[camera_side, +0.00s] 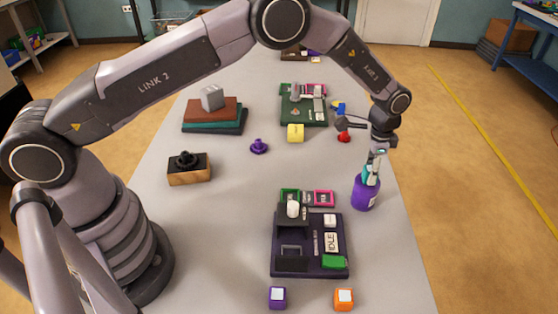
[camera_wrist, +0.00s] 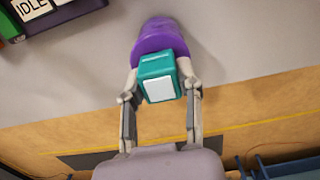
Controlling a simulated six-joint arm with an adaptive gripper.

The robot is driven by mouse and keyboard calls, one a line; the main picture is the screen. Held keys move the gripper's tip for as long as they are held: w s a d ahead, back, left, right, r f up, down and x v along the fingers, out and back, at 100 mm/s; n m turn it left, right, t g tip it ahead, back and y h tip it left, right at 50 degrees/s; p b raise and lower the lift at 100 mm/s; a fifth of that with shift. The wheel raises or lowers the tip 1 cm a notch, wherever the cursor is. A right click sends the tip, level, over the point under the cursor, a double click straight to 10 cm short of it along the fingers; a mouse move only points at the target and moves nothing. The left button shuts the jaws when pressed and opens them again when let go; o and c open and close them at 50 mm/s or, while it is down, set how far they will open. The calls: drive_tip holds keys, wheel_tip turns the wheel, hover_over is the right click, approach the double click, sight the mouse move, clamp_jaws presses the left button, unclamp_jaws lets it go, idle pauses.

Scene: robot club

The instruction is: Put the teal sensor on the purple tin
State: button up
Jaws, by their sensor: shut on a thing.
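The teal sensor (camera_wrist: 157,66) is a small teal block with a white face. In the wrist view it sits between the fingers of my gripper (camera_wrist: 160,88), which is shut on it. The purple tin (camera_side: 365,194) stands upright near the right edge of the table. In the wrist view the tin (camera_wrist: 157,33) shows just beyond the sensor. In the side view my gripper (camera_side: 373,168) points down over the tin's top, with a bit of teal between the fingers. I cannot tell whether the sensor touches the tin.
A dark board (camera_side: 283,262) with an IDLE label lies left of the tin. A purple cube (camera_side: 277,297) and an orange cube (camera_side: 344,299) lie at the front. A yellow block (camera_side: 295,132) and a red piece (camera_side: 344,138) lie farther back. The table's right edge is close.

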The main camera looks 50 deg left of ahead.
drive_tip(key=o, duration=1)
drive_tip(key=shift+f, duration=0.1)
drive_tip(key=shift+o, duration=0.2)
wheel_tip(320, 180, up, 14)
wheel_tip(320, 180, up, 8)
drive_tip(key=n+t, duration=0.1)
hover_over(368, 166)
drive_tip(key=s+a, duration=0.3)
drive_tip(key=a, duration=0.1)
drive_tip(key=s+a+r+n+t, duration=0.1)
drive_tip(key=s+a+r+n, duration=0.1)
drive_tip(key=s+a+r, duration=0.5)
drive_tip(key=s+a+r+n+t, duration=0.1)
drive_tip(key=s+a+r+n, duration=0.1)
drive_tip(key=s+a+r, duration=0.35)
drive_tip(key=s+a+f+n+t, duration=0.1)
drive_tip(key=s+a+n, duration=0.1)
drive_tip(key=s, duration=0.8)
drive_tip(key=s+a+f+n+t, duration=0.1)
drive_tip(key=s+a+n, duration=0.1)
drive_tip(key=s, duration=0.9)
drive_tip(key=shift+a+t, duration=0.3)
drive_tip(key=shift+a, duration=0.15)
